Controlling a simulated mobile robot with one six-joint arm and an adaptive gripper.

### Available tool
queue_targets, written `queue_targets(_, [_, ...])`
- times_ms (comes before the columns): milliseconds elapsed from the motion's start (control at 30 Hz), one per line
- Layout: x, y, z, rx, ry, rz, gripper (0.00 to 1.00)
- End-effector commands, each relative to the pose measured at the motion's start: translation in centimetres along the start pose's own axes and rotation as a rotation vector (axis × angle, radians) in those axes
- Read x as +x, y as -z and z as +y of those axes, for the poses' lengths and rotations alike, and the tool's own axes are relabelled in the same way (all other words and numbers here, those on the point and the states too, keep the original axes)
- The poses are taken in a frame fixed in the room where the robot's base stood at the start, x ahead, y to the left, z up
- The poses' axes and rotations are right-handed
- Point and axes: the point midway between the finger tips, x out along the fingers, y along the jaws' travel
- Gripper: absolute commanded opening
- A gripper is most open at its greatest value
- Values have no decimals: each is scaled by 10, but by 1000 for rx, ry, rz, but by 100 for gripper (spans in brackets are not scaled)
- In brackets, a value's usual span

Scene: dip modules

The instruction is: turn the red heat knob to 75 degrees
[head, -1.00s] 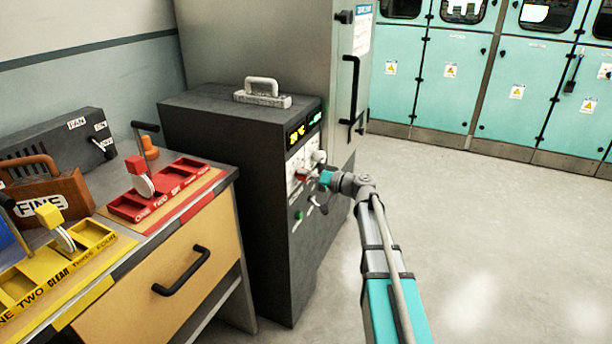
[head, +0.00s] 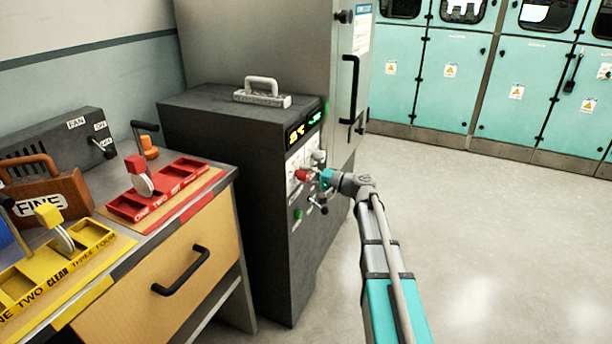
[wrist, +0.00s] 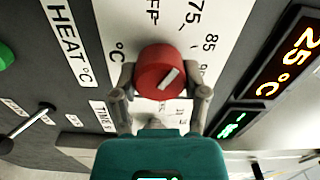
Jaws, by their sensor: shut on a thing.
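The red heat knob (wrist: 162,72) is round with a white pointer mark on its face, on the front panel of a dark cabinet. In the wrist view the mark is slanted, between lower left and upper right. The printed labels "75", "85" and "OFF" are around it. My gripper (wrist: 160,92) is shut on the knob, one finger on each side. In the head view, the knob (head: 302,175) is partly visible at the end of my gripper (head: 312,177). An orange display (wrist: 290,55) reads 25 °C.
A workbench with red and yellow trays (head: 165,190) stands to the left. The floor at right is clear.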

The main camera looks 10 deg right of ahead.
Motion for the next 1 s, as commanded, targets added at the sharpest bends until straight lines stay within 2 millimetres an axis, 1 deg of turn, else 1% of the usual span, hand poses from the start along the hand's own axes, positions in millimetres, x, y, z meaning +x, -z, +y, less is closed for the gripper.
queue_targets(167, [0,0,0,30,0,0,10])
queue_targets(500, [0,0,0,32,0,0,10])
queue_targets(533, [0,0,0,32,0,0,62])
queue_targets(700, [0,0,0,32,0,0,92])
queue_targets(1000, [0,0,0,31,0,-1,92])
